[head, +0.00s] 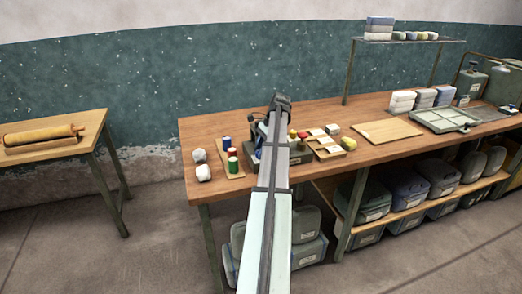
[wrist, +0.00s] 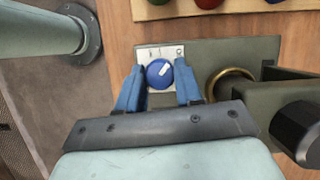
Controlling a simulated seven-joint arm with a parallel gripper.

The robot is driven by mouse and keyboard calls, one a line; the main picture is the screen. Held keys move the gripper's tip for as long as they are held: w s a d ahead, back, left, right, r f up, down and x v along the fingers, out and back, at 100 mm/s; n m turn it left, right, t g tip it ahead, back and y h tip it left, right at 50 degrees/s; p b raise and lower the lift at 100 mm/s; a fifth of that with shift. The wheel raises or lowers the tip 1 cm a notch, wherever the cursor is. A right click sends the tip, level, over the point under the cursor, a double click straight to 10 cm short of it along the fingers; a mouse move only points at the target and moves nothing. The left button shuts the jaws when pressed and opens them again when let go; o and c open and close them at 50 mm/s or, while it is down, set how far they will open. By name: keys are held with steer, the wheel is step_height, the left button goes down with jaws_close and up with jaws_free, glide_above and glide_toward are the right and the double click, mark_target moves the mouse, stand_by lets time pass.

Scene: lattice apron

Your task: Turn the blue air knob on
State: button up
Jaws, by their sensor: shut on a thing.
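The blue air knob (wrist: 157,77) shows in the wrist view as a round dial with a short white mark, tilted off upright. It sits on a small white plate (wrist: 146,54) with tiny markings too small to read, on a grey-green fixture (wrist: 208,56). My gripper (wrist: 160,82) has its blue fingers on either side of the knob and is shut on it. In the head view my arm covers the knob; part of the grey-green fixture (head: 297,157) shows beside the arm.
A brass ring (wrist: 232,85) and a black round part (wrist: 297,133) stand right of the knob. Colored spools (head: 232,153) and white balls (head: 202,173) lie left of the fixture on the wooden bench (head: 330,113). A divided wooden tray (head: 327,151) is to the right.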

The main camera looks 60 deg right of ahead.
steer(key=shift+n, duration=0.3)
stand_by(0.4)
steer(key=o, duration=1)
steer(key=shift+r, duration=0.1)
steer(key=shift+v, duration=3.65)
steer(key=shift+d, duration=0.1)
